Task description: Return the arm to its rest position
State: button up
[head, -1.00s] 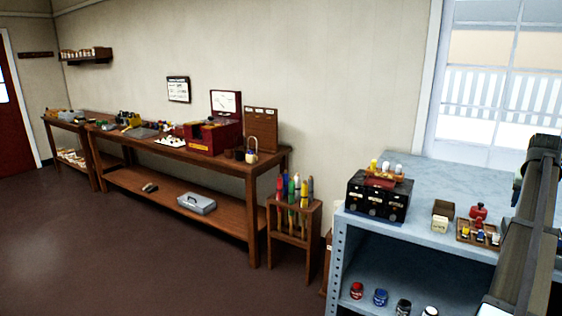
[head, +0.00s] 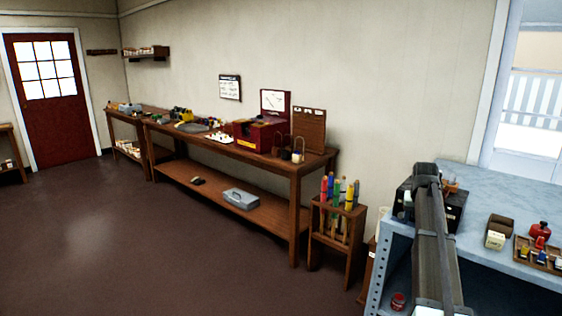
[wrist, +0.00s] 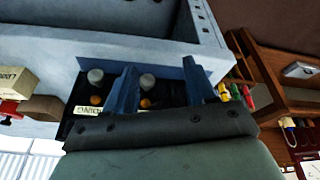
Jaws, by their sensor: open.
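My arm (head: 432,240) rises from the bottom of the head view and crosses in front of the grey-blue shelf unit. Its far end covers much of the black drawer box (head: 452,215). My gripper (wrist: 159,65) shows in the wrist view as two blue fingers set apart, with nothing held between them. The black drawer box also shows there, just beyond and between the fingers (wrist: 169,101). I cannot tell whether the fingers touch it. The fingertips cannot be made out in the head view.
The shelf unit (head: 480,182) holds a small open box (head: 498,231), a red can (head: 540,232) and a tray (head: 540,256) to the right. A wooden stand (head: 337,228) with coloured tubes and a long workbench (head: 272,166) are left. Open floor (head: 120,245) lies further left.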

jog(key=s+a+f+n+g+y, duration=0.1)
jog(key=s+a+f, duration=0.1)
jog(key=a+f, duration=0.6)
jog(key=s+a+f+g, duration=0.1)
jog(key=a+f, duration=0.3)
jog(key=f, duration=0.8)
jog(key=s+a+f+n+g, duration=0.1)
jog(key=s+a+f, duration=0.2)
jog(key=s+f, duration=0.3)
jog(key=s+a+f+g+y, duration=0.1)
jog(key=s+a+f, duration=0.25)
jog(key=f, duration=0.45)
jog(key=s+a+f+n+g, duration=0.1)
jog(key=s+a+f, duration=0.3)
jog(key=f, duration=0.3)
jog(key=s+a+f+g, duration=0.1)
jog(key=s+a+f, duration=0.4)
jog(key=s, duration=0.4)
jog(key=s+a+f+g, duration=0.1)
jog(key=s+a+f, duration=0.2)
jog(key=s+f, duration=0.45)
jog(key=s+a+f+n+g, duration=0.1)
jog(key=s+a+f, duration=0.1)
jog(key=s, duration=0.9)
jog(key=s+a+f+n+g, duration=0.1)
jog(key=s+a+f+g, duration=0.1)
jog(key=s, duration=0.8)
jog(key=shift+s+f, duration=0.4)
jog(key=shift+f, duration=0.15)
